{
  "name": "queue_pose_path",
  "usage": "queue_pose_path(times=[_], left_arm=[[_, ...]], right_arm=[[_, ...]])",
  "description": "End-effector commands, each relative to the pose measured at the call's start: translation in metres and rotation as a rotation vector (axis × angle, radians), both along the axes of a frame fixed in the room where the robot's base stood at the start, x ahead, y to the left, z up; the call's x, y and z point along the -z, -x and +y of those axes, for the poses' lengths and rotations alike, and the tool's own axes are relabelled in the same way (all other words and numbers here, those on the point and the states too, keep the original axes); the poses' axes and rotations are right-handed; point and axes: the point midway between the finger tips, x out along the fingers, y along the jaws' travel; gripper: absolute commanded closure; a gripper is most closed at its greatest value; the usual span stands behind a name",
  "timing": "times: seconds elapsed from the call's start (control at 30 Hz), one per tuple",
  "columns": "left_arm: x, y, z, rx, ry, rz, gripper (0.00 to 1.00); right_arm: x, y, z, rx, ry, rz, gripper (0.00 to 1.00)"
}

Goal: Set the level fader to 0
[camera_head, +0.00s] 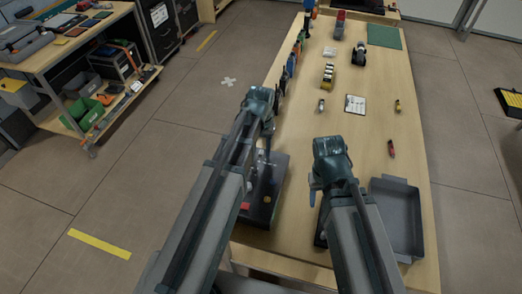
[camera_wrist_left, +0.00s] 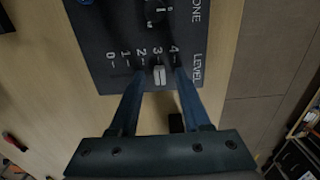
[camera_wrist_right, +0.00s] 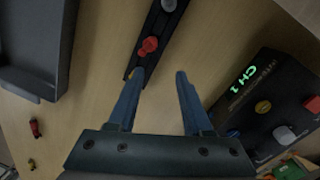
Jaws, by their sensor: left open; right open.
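The level fader's pale cap (camera_wrist_left: 159,75) sits in line with the 3 on a dark panel (camera_wrist_left: 100,18) marked LEVEL, with a scale from 0 to 4. My left gripper (camera_wrist_left: 160,71) is open, with one finger on each side of the cap; I cannot tell whether either finger touches it. In the head view a dark box (camera_head: 268,180) lies below the left gripper; the fader cannot be made out there. My right gripper (camera_wrist_right: 160,75) is open and empty above the table.
Below the right gripper lies a black strip with a red knob (camera_wrist_right: 149,46). A box with a green CH 1 display (camera_wrist_right: 252,79) is beside it. A grey tray (camera_head: 403,190) stands at the right. Small items lie farther along the table (camera_head: 375,150).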

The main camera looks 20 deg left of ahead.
Motion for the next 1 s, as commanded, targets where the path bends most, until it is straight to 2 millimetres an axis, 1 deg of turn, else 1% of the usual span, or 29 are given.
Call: queue_pose_path(times=[0.03,0.3,1.0], left_arm=[[-0.0003,0.0000,0.0000,0.000,0.000,0.000,0.53],[-0.0002,0.0000,0.0000,0.000,0.000,0.000,1.00],[-0.0001,0.0001,0.0000,0.000,0.000,0.000,1.00]], right_arm=[[-0.0003,0.0000,0.0000,0.000,0.000,0.000,0.50],[-0.0002,0.0000,0.0000,0.000,0.000,0.000,0.50],[-0.0001,0.0000,0.0000,0.000,0.000,0.000,0.50]])
